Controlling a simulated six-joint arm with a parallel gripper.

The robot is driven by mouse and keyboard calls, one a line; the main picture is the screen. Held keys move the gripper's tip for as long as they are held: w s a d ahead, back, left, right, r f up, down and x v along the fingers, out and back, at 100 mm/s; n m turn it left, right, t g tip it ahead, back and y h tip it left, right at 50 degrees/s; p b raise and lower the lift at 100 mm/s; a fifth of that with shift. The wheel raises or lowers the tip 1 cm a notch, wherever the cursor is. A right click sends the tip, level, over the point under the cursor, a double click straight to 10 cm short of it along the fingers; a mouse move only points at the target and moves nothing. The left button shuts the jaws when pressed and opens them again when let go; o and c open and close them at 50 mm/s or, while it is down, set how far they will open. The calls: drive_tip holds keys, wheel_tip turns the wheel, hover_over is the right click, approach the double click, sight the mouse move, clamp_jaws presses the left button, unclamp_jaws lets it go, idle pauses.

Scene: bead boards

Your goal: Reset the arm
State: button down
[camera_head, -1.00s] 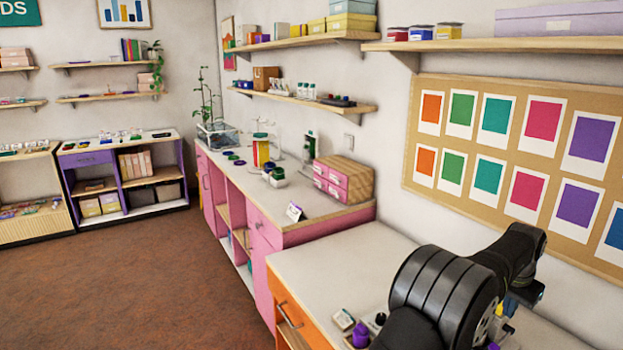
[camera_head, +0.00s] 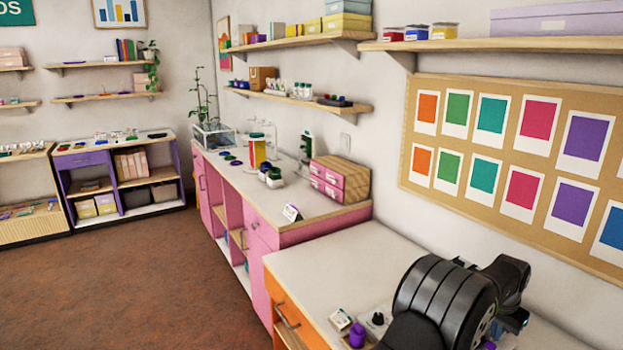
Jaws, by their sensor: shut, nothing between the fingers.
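My arm (camera_head: 437,292) shows at the lower right, folded low over the white counter (camera_head: 352,262) of the orange unit. Its black ribbed joint and a dark link (camera_head: 508,278) behind it fill that corner. My gripper is not visible; the end of the arm is hidden behind my own links or out of frame.
A purple bottle (camera_head: 357,336), a small white box (camera_head: 340,320) and a black-topped item (camera_head: 377,319) stand close left of my arm. The counter behind them is clear. A pink cabinet (camera_head: 262,265) adjoins it. A pinboard (camera_head: 480,187) hangs on the right wall.

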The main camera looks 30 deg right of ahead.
idle(0.4)
wheel_tip(320, 180, up, 8)
wheel_tip(320, 180, down, 9)
wheel_tip(320, 180, up, 14)
drive_tip(key=a+r+h, duration=0.3)
drive_tip(key=a+r, duration=0.9)
drive_tip(key=r, duration=0.5)
drive_tip(key=shift+s+x, duration=0.2)
drive_tip(key=shift+x, duration=2.2)
